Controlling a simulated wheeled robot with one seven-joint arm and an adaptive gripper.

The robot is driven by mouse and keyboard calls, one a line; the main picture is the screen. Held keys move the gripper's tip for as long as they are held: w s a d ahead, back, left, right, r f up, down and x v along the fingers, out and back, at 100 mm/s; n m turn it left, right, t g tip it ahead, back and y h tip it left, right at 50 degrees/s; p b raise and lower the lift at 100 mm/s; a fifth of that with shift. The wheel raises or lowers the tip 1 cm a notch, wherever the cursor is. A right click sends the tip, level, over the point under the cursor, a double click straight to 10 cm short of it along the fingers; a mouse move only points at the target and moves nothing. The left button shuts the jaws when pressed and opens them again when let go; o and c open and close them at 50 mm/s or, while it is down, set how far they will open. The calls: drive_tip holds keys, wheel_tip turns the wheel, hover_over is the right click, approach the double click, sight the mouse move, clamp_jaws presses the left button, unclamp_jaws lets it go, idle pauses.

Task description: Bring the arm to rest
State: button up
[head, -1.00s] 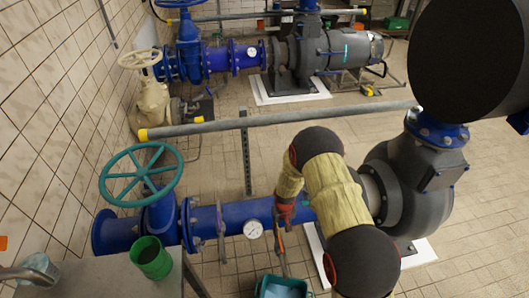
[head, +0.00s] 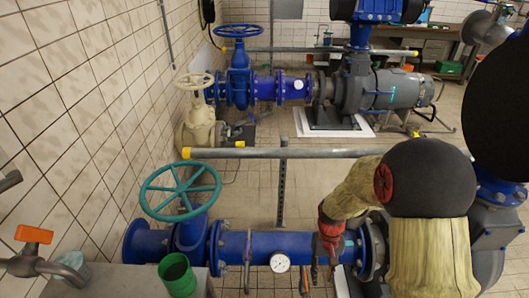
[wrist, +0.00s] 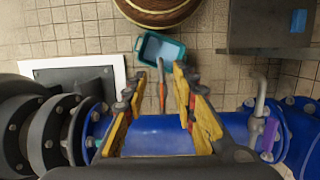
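My gripper (wrist: 158,73) points down over the blue pipe (wrist: 160,135) in the wrist view. Its two yellow-padded fingers stand apart. A thin orange-and-grey tool (wrist: 162,92) shows between them; I cannot tell its depth, but the fingers do not close on it. In the head view my gripper (head: 322,272) hangs at the blue pipe (head: 250,246), right of the round gauge (head: 280,262). Its fingertips look small there. My arm comes down from the right and hides part of the near pump.
A teal handwheel (head: 180,190) and a green cup (head: 177,275) on a grey table (head: 130,282) stand at left. A grey rail (head: 285,153) crosses behind the arm. A teal bin (wrist: 160,48) sits on the floor. Tiled floor between the two pumps is mostly clear.

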drive_tip(key=s+r+t, duration=0.2)
drive_tip(key=s+r, duration=0.2)
drive_tip(key=r, duration=0.7)
drive_tip(key=s+r+t, duration=0.3)
drive_tip(key=s+r, duration=0.2)
drive_tip(key=r, duration=0.5)
drive_tip(key=s+r+t, duration=0.3)
drive_tip(key=s+r, duration=0.1)
drive_tip(key=r, duration=0.7)
drive_tip(key=shift+s+r, duration=0.35)
drive_tip(key=shift+s, duration=0.05)
idle(4.4)
